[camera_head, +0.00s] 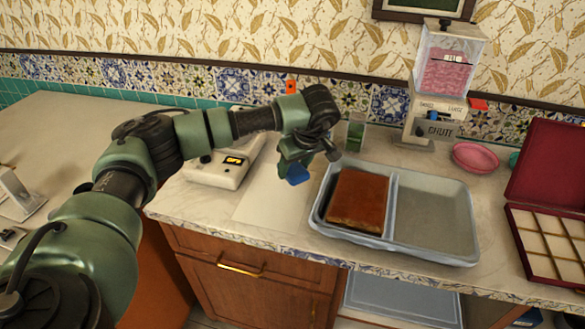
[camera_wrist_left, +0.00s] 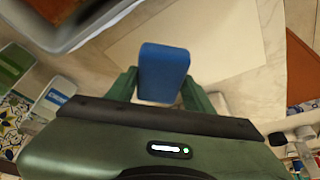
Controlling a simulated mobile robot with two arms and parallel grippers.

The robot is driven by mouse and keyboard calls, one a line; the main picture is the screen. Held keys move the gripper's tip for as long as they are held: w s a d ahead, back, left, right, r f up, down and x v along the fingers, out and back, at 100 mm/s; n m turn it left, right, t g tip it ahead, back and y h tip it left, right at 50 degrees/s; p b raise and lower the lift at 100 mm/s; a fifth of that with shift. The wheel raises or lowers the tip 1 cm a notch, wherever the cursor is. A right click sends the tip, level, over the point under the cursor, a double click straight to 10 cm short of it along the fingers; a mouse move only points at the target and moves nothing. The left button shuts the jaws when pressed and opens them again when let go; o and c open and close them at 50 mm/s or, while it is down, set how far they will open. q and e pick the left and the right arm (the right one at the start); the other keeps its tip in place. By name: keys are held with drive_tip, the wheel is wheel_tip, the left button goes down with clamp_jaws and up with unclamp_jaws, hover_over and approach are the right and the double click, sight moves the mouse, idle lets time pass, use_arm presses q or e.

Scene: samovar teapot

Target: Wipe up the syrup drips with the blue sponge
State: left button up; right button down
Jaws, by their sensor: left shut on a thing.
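My left gripper (camera_head: 292,166) reaches over the counter from the left and points down. It is shut on the blue sponge (camera_head: 298,176), which sticks out below the fingers. In the left wrist view the sponge (camera_wrist_left: 163,72) sits between the two green fingers. The sponge is above or near a pale sheet (camera_head: 262,206) on the counter, left of the tray; whether it touches the surface I cannot tell. I cannot make out syrup drips in either view. My right gripper is not in view.
A grey-blue two-part tray (camera_head: 455,262) holds a brown slab (camera_head: 358,200) in its left part. A white scale-like device (camera_head: 222,172) stands to the left. A dispenser (camera_head: 445,75), a pink dish (camera_head: 476,157) and an open red box (camera_head: 545,262) are to the right.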

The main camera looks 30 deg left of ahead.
use_arm(q)
drive_tip(key=shift+a+r+p, duration=0.1)
drive_tip(key=shift+r+p, duration=0.25)
drive_tip(key=shift+r, duration=0.55)
